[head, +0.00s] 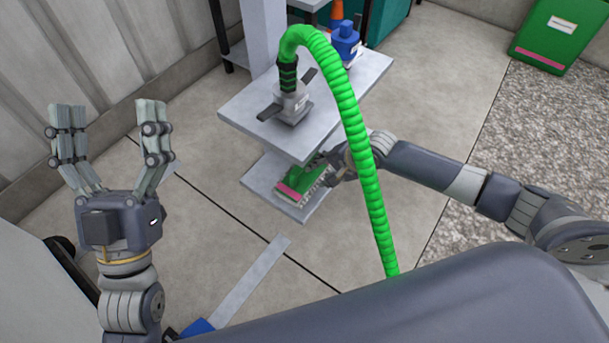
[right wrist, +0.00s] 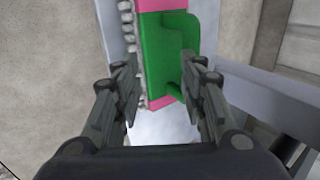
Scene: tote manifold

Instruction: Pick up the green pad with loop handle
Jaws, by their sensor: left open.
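The green pad (head: 294,188) lies on the lower shelf of a grey stand, with pink ends and a pale bristly side. In the right wrist view the pad (right wrist: 160,55) is ahead of my right gripper, its green loop handle (right wrist: 182,68) at the right. My right gripper (right wrist: 163,76) is open, its fingers apart on either side of the pad's near part; I cannot tell whether they touch it. In the head view my right gripper (head: 333,165) is beside the shelf, partly hidden by a green hose. My left gripper (head: 108,115) is open, empty and raised at the left.
The green ribbed hose (head: 352,110) arches from a grey fitting (head: 289,104) on the upper shelf (head: 240,112) and runs down in front of my right arm. A blue valve (head: 345,40) stands at the back. A green bin (head: 556,35) stands far right.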

